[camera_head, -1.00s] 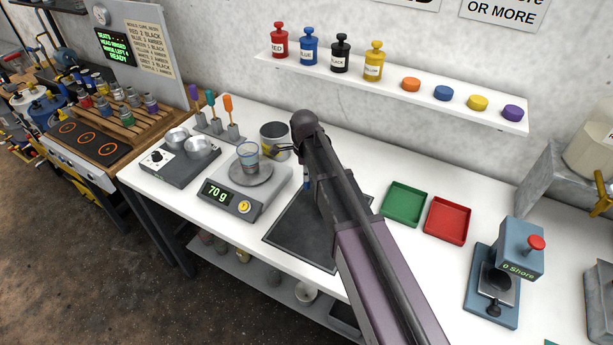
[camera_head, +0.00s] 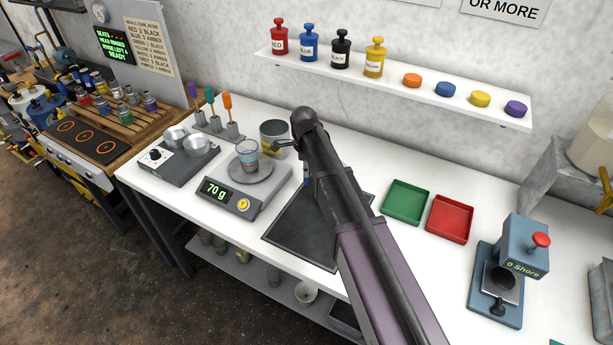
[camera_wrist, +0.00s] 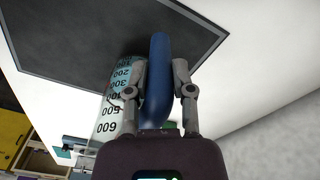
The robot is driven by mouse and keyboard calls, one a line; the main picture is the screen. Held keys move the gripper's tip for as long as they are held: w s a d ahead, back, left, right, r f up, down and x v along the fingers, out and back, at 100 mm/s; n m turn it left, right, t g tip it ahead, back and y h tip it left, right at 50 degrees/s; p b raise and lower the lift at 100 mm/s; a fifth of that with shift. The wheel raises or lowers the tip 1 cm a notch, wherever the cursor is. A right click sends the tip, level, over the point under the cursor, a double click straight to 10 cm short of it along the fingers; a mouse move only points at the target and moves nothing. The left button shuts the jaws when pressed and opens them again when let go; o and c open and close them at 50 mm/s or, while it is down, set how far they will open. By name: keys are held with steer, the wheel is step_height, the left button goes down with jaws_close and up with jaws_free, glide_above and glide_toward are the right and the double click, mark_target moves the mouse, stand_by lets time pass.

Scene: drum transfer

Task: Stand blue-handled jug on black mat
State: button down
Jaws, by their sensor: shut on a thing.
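In the wrist view my gripper (camera_wrist: 160,78) is shut on the blue handle (camera_wrist: 157,95) of the clear jug (camera_wrist: 112,112), one finger on each side. The jug's printed scale shows beside the left finger. The black mat (camera_wrist: 60,35) lies beyond the jug's far end; I cannot tell whether the jug touches it. In the head view the black mat (camera_head: 292,238) lies on the white bench, partly covered by my arm. My arm hides the gripper and most of the jug there; only a small blue bit shows beside it.
A scale (camera_head: 238,198) reading 70 g, with a clear cup (camera_head: 248,156) on it, stands left of the mat. A grey can (camera_head: 274,136) is behind. A green tray (camera_head: 404,202) and a red tray (camera_head: 450,219) lie to the right. The mat's visible front part is bare.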

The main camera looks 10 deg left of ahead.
steer(key=shift+f+b, duration=0.55)
steer(key=shift+f, duration=0.5)
steer(key=shift+c, duration=2.4)
jaws_free()
steer(key=shift+r, duration=0.25)
steer(key=r+p, duration=1.2)
steer(key=shift+a, duration=0.2)
